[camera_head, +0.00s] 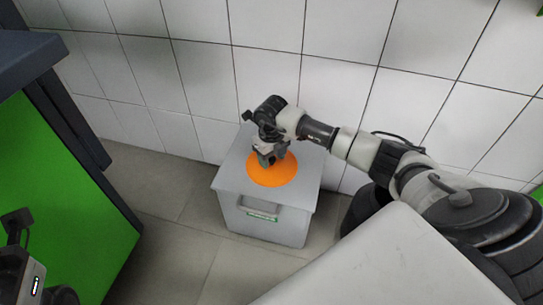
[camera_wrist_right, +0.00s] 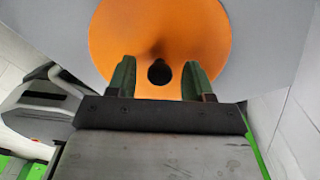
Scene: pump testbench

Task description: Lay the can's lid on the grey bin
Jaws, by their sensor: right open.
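The can's lid is an orange disc (camera_head: 283,174) lying flat on top of the grey bin (camera_head: 307,184). In the right wrist view the orange lid (camera_wrist_right: 205,35) has a small dark knob or hole at its middle, and part of the grey bin's top (camera_wrist_right: 275,40) shows around it. My right gripper (camera_head: 267,159) is just above the lid, pointing down. Its two green-padded fingers (camera_wrist_right: 158,80) are apart, one on each side of the dark middle, with nothing gripped. My left gripper (camera_head: 20,228) is only partly visible at the left edge; its fingers cannot be made out clearly.
The bin stands on a tiled floor (camera_head: 185,235) against a white tiled wall (camera_head: 220,60). A green cabinet with a dark top (camera_head: 45,150) stands on the left. Open floor lies between the cabinet and the bin.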

